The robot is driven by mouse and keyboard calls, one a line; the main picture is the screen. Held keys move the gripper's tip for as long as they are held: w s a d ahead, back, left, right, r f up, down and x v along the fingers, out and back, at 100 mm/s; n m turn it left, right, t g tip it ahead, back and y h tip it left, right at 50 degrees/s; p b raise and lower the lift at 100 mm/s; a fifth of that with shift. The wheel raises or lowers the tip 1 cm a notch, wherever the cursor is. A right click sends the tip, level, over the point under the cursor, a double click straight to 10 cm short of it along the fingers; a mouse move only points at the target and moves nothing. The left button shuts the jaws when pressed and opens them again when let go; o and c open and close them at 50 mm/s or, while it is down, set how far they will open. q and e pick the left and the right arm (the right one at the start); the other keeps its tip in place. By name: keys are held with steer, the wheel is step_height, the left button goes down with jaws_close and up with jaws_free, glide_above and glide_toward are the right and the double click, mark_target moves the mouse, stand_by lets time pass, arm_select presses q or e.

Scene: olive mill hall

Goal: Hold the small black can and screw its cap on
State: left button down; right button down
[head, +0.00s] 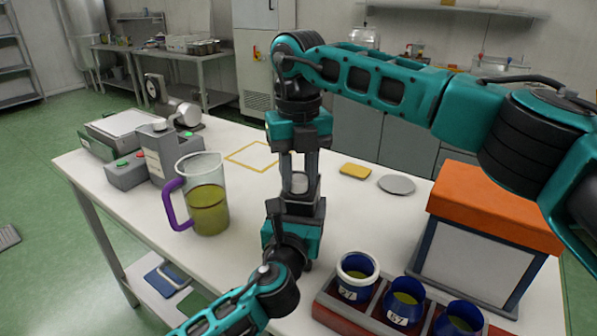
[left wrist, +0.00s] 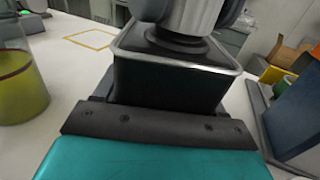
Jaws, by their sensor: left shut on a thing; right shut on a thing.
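The small black can (left wrist: 172,82) has a square body with a bright metal rim and stands upright close in front of the left wrist camera. My left gripper (head: 300,207) is shut on it from the front; its fingers are mostly hidden in the head view. A grey metallic cap (left wrist: 195,14) sits over the dark ring in the middle of the can's top. My right gripper (head: 299,178) points straight down from above and is shut on the cap, with dark fingers on both sides of it. I cannot tell how far the cap is threaded.
A jug of olive-green oil (head: 207,210) with a purple handle stands left on the white table. A yellow outline (head: 252,156), yellow pad (head: 355,171) and grey disc (head: 397,184) lie behind. Blue cups (head: 404,304) in a red-brown rack and an orange-topped box (head: 490,205) stand right.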

steer(key=c, duration=0.7)
jaws_free()
steer(key=shift+m, duration=0.3)
steer(key=shift+r, duration=0.1)
step_height(320, 180, up, 12)
arm_select(q)
jaws_free()
